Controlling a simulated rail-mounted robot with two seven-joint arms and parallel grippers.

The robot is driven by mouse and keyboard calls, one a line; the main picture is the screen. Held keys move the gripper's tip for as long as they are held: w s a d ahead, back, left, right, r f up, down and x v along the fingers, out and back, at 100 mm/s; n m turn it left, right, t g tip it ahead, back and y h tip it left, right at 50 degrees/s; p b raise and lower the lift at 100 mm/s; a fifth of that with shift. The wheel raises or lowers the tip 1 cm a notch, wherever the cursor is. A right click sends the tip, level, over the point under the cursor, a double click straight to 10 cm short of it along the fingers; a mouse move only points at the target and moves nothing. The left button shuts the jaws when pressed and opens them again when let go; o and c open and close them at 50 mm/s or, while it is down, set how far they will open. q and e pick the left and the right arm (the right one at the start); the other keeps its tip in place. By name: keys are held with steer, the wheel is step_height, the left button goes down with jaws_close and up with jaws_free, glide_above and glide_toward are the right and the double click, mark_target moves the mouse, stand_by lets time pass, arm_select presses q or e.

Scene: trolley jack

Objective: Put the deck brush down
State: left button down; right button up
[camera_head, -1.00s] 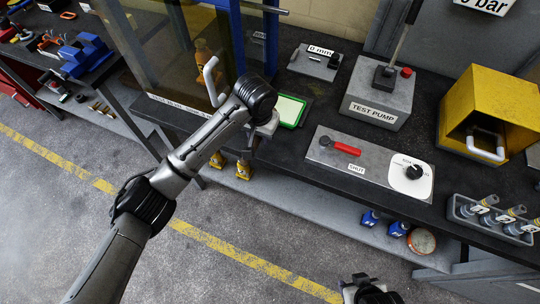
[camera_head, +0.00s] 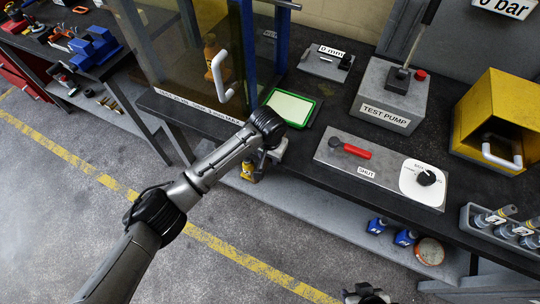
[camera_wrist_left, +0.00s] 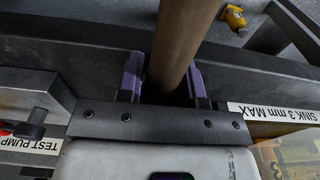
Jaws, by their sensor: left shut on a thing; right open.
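The deck brush shows only as a brown wooden handle (camera_wrist_left: 185,40) in the left wrist view. It runs up out of the top of that picture; the brush head is not visible. My left gripper (camera_wrist_left: 168,82) is shut around the handle with its purple fingers on either side. In the head view my left gripper (camera_head: 265,158) is at the bench's front edge, below the green-framed tablet, and my wrist largely hides it; the brush cannot be made out there. My right gripper (camera_head: 368,294) is open at the bottom edge, partly cut off, over the floor.
The bench (camera_head: 300,145) holds the test pump (camera_head: 390,95), a valve panel (camera_head: 330,162) with a red lever, a yellow guard box (camera_head: 495,120) and the tablet (camera_head: 292,107). A lower shelf (camera_head: 330,215) carries blue bottles. Floor with a yellow line (camera_head: 235,250) lies open in front.

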arm_select(q)
steer(key=shift+f, duration=0.25)
steer(key=c, duration=0.8)
jaws_free()
steer(key=shift+f, duration=0.1)
steer(key=r, duration=0.4)
steer(key=r+p, duration=0.1)
steer(key=r, duration=0.3)
steer(key=r+p, duration=0.1)
steer(key=r, duration=0.3)
steer(key=shift+s+a+r, duration=0.1)
steer(key=shift+s+a, duration=0.05)
steer(key=shift+s, duration=0.2)
